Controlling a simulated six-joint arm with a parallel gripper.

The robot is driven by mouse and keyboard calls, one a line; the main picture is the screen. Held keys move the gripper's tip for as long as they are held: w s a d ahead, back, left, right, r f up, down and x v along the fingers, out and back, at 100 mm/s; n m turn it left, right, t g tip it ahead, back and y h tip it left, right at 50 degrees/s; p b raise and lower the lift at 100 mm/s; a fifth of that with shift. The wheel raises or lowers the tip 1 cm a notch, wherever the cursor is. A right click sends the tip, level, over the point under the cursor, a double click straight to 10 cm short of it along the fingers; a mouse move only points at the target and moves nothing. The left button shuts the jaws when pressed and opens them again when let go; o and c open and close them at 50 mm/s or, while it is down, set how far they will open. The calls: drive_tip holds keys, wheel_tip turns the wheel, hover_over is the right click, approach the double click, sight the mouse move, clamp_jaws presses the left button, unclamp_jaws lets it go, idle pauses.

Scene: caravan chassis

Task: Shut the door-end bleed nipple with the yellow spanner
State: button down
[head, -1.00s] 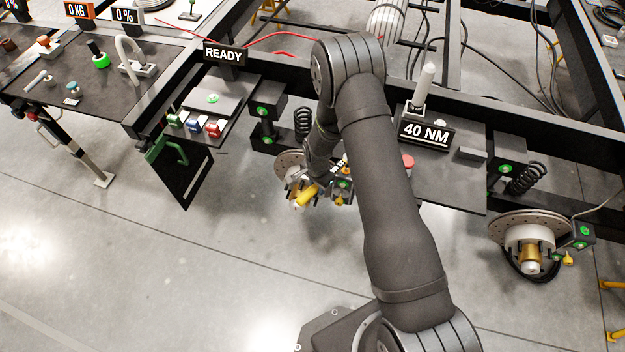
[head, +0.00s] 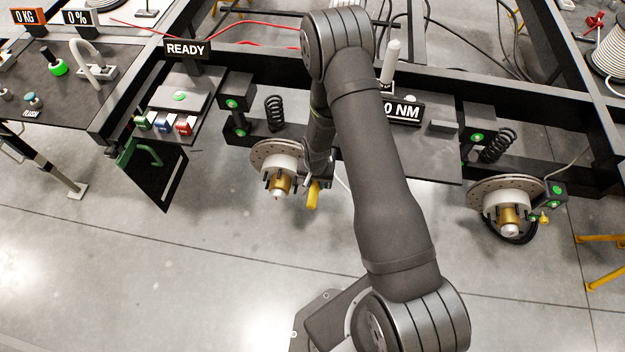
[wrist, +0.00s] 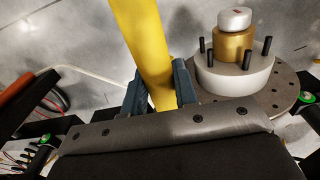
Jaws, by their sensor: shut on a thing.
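My gripper (wrist: 157,88) is shut on the yellow spanner (wrist: 150,45), with a dark finger on each side of its handle. In the head view the spanner (head: 313,194) hangs below my wrist, just right of the left brake hub (head: 280,182). The spanner's working end is not clear in either view. In the wrist view that hub (wrist: 233,65) stands right of the spanner, apart from it. No bleed nipple can be made out at the left hub, where my arm covers part of the brake. A small yellow fitting (head: 543,218) shows beside the right hub (head: 507,218).
A black chassis rail (head: 440,78) runs behind the hubs. A READY sign (head: 186,49) and coloured blocks (head: 165,123) are at left. The floor in front is clear.

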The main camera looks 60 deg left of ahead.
drive_tip(key=shift+a+f, duration=0.1)
drive_tip(key=shift+f, duration=0.85)
idle(0.5)
drive_tip(key=s+a+m, duration=0.4)
drive_tip(key=a+m, duration=0.3)
drive_tip(key=a, duration=0.2)
drive_tip(key=shift+s+m, duration=0.25)
drive_tip(key=shift+m, duration=0.05)
idle(1.9)
drive_tip(key=shift+a+r, duration=0.1)
drive_tip(key=shift+r, duration=0.05)
drive_tip(key=shift+r, duration=1.65)
